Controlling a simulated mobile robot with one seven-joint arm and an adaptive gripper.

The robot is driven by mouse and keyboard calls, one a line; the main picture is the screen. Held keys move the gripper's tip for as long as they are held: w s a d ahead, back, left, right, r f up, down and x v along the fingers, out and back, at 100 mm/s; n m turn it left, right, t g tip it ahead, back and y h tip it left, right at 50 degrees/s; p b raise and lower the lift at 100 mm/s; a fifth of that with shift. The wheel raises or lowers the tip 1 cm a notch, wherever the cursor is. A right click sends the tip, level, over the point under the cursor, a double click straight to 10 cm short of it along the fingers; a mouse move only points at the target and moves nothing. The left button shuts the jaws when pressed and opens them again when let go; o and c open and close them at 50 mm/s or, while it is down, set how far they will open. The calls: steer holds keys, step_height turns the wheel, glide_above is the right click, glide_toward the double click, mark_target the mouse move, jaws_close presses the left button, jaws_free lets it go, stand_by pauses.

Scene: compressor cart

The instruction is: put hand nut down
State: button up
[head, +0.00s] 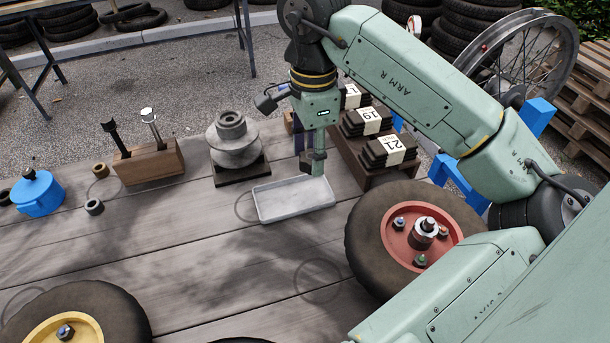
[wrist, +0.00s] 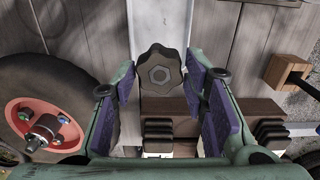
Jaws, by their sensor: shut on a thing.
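The hand nut (wrist: 160,73) is a dark, lobed knob with a hexagonal centre. In the wrist view it sits between the purple pads of my gripper (wrist: 162,84), which is shut on it. In the head view my gripper (head: 308,148) points down, with the hand nut (head: 314,163) at its tip, partly hidden by the fingers. The nut appears above the back right part of a shallow pale tray (head: 268,220) on the wooden bench. The gap between nut and tray is hard to judge.
A stand of numbered dark blocks (head: 372,125) is close right of my gripper. A grey stepped pulley (head: 232,140) stands to the left. A wheel with a red hub (head: 400,232) lies at front right. The bench (head: 190,265) is clear in front of the tray.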

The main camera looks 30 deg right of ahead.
mark_target(311, 193)
step_height(311, 193, down, 7)
steer(key=shift+s+f+p, duration=0.1)
steer(key=shift+f+p, duration=0.05)
steer(key=shift+p, duration=0.45)
steer(key=shift+f, duration=0.1)
steer(key=shift+f+b, duration=0.2)
steer(key=shift+b, duration=0.2)
steer(key=o, duration=1.3)
steer(key=shift+r, duration=0.15)
steer(key=shift+r+p, duration=0.2)
steer(key=shift+p, duration=0.25)
step_height(311, 193, up, 12)
steer(key=shift+f+b, duration=0.1)
steer(key=shift+b, duration=0.7)
